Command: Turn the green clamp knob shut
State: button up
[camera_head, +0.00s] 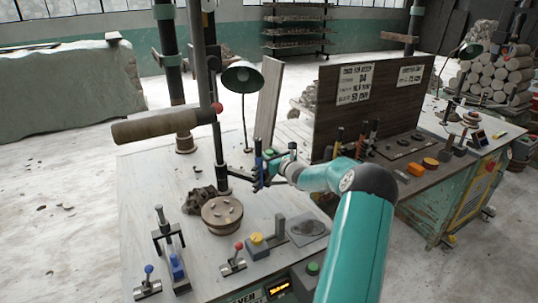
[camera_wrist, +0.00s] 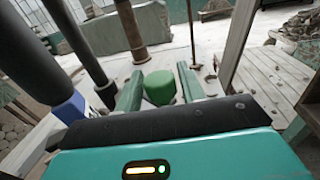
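The green clamp knob (camera_wrist: 160,88) is a short, ribbed green cylinder in the middle of the wrist view. My gripper (camera_wrist: 160,69) is open, with one green finger on each side of the knob. The gaps at the knob's sides look narrow, and I cannot tell whether either finger touches it. A small green spot there (camera_head: 270,153) looks like the knob, partly hidden by the gripper.
The pale bench (camera_head: 140,215) holds a round wooden disc (camera_head: 222,214), dark clay trimmings (camera_head: 200,199) and several small levers and buttons. A clay roll (camera_head: 155,126) sticks out left of the post. A green lamp (camera_head: 243,77) and a dark board (camera_head: 370,105) stand behind.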

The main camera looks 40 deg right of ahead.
jog(key=c, duration=0.6)
jog(key=shift+n+y, duration=0.4)
jog(key=shift+y, duration=0.3)
jog(key=shift+n+g+y, duration=0.15)
jog(key=shift+n+y, duration=1.05)
jog(key=shift+y, duration=0.65)
jog(key=shift+n+g+y, duration=0.15)
jog(key=shift+n+y, duration=1.05)
jog(key=shift+y, duration=0.65)
jog(key=o, duration=1)
jog(key=shift+c, duration=0.2)
jog(key=v, duration=0.7)
jog(key=shift+s, duration=0.2)
